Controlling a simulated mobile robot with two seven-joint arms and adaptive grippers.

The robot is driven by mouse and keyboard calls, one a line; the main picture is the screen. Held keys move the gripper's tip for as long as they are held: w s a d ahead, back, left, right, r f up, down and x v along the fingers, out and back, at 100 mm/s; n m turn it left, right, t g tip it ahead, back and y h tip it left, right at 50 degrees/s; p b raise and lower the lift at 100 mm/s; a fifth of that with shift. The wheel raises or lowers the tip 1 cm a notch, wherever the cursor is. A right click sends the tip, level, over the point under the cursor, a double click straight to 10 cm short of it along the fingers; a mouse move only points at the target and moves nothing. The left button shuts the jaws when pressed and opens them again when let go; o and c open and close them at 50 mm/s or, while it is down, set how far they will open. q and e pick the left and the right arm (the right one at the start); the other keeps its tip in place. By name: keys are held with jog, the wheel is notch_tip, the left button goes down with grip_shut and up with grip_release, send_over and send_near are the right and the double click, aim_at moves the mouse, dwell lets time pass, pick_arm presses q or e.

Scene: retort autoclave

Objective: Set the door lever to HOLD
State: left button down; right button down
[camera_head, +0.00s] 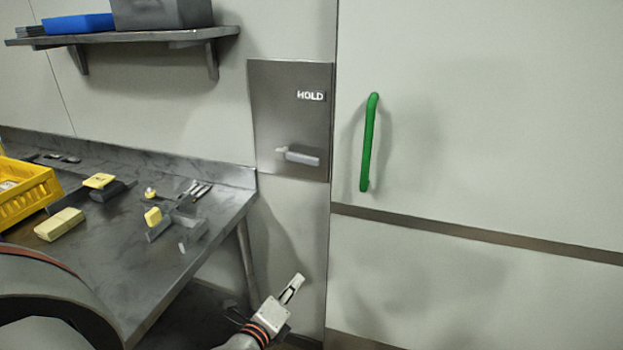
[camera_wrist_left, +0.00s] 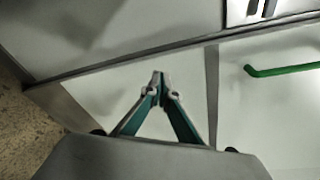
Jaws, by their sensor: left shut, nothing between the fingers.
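The door lever (camera_head: 302,158) is a short grey bar on a steel plate (camera_head: 290,115) on the wall left of the door. It lies about horizontal, low on the plate, below and apart from the white HOLD label (camera_head: 311,96). My left gripper (camera_head: 298,279) is shut and empty, well below the plate and apart from the lever. Its closed fingertips also show in the left wrist view (camera_wrist_left: 159,79). At the top right of that view is part of a metal plate, but I cannot make out the lever clearly. My right gripper is out of view.
A green door handle (camera_head: 368,142) stands out from the pale door (camera_head: 480,120) right of the plate. A steel bench (camera_head: 205,252) with a yellow crate (camera_head: 25,200) and several small items is at left. A shelf (camera_head: 130,41) hangs above it.

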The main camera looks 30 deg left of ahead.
aim_at(298, 158)
pick_arm(q)
jog(key=w+a+r+m+t+y, duration=0.1)
jog(key=w+a+r+m, duration=0.1)
jog(key=r+m, duration=0.25)
jog(key=w+a+r+m+t+y+b, duration=0.1)
jog(key=w+a+r+m+t, duration=0.1)
jog(key=w+r+m, duration=0.3)
jog(key=a+r+m+t+y, duration=0.1)
jog(key=a+r+m, duration=0.2)
jog(key=r, duration=0.3)
jog(key=x, duration=0.5)
jog(key=p+x, duration=0.1)
jog(key=x, duration=0.4)
jog(key=shift+d+f, duration=0.1)
jog(key=shift+d, duration=0.15)
jog(key=r+p, duration=0.3)
jog(key=shift+s+d+r, duration=0.1)
jog(key=shift+d+r, duration=0.1)
